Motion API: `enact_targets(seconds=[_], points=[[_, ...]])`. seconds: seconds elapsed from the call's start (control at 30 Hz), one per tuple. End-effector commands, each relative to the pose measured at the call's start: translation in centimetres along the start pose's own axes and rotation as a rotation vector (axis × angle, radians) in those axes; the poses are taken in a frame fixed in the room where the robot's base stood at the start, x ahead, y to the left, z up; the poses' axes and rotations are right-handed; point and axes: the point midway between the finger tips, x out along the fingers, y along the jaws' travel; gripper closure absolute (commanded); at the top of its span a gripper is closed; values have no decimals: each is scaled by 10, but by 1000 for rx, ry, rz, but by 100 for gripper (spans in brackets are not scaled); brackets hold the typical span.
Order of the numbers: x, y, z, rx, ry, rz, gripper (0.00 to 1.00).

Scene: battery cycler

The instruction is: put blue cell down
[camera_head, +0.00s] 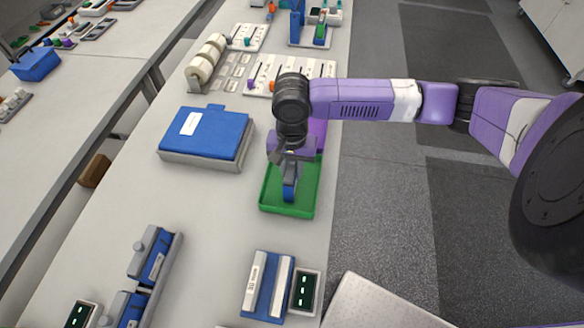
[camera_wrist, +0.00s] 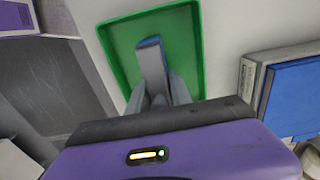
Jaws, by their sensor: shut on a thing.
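The blue cell (camera_head: 289,189) is upright between the fingers of my gripper (camera_head: 290,172), over the green tray (camera_head: 303,210) in the head view. In the wrist view the cell (camera_wrist: 151,62) shows a grey top and a blue side, and the fingers of my gripper (camera_wrist: 160,92) are closed on it. The tray's green rim (camera_wrist: 199,45) surrounds the cell in that view. I cannot tell whether the cell's lower end touches the tray floor. No other thing shows in the tray.
A grey box with a blue lid (camera_head: 207,133) stands left of the tray. A blue and white device (camera_head: 267,284) and a small dark display (camera_head: 304,291) sit at the near end. The bench edge runs close along the tray's right side.

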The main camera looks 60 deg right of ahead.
Motion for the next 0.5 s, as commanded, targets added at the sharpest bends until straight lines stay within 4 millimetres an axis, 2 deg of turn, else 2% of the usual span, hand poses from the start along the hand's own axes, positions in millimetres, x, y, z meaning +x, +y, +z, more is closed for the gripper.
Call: enact_targets(seconds=[0.03,0.07,0.13,0.17,0.5], points=[[1,0,0,1,0,-1,100],[1,0,0,0,0,1,69],[1,0,0,0,0,1,55],[1,0,0,0,0,1,53],[-1,0,0,0,1,1,53]])
